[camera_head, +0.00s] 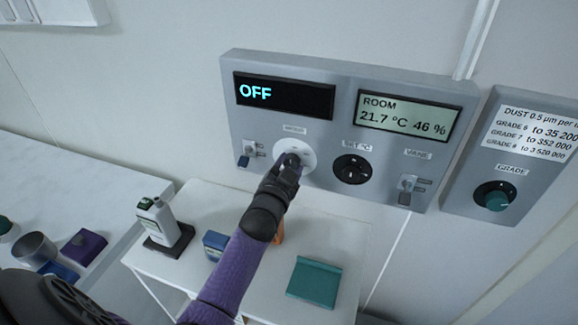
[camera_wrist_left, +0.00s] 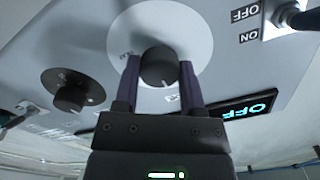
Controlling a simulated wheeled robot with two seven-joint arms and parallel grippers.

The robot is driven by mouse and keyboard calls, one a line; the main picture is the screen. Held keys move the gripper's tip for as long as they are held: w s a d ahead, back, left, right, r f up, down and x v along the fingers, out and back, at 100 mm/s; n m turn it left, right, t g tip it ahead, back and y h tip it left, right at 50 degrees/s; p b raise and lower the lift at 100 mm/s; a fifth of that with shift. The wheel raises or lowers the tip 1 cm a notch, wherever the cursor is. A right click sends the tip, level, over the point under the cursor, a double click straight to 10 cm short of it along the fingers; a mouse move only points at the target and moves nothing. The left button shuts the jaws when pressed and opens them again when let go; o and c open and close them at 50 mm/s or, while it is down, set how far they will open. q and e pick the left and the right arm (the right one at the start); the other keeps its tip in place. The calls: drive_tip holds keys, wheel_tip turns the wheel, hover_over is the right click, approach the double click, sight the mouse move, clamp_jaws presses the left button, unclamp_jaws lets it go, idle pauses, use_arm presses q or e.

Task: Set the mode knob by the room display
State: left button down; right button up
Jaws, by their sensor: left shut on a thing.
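The mode knob (camera_wrist_left: 158,68) is a dark round knob on a white dial (camera_head: 308,155) on the grey wall panel (camera_head: 225,110). My left gripper (camera_head: 291,163) is shut on it, one finger on each side in the left wrist view (camera_wrist_left: 160,82). In the head view the gripper hides most of the knob. The room display (camera_head: 408,116) reads ROOM 21.7 °C and 46 %. The dark display (camera_head: 285,95) at the panel's upper left reads OFF. My right gripper is not in view.
A black SET °C knob (camera_head: 352,169) sits right of the mode dial. Small switches (camera_head: 248,152) (camera_head: 408,184) flank the dials. A second panel with a green GRADE knob (camera_head: 496,200) is at the right. Below, a white table (camera_head: 340,240) holds a teal block (camera_head: 313,278) and a handheld device (camera_head: 158,221).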

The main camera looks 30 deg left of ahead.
use_arm(q)
drive_tip(key=shift+f, duration=0.1)
drive_tip(key=shift+c, duration=0.9)
unclamp_jaws()
drive_tip(key=p+v, duration=0.1)
drive_tip(key=v, duration=0.9)
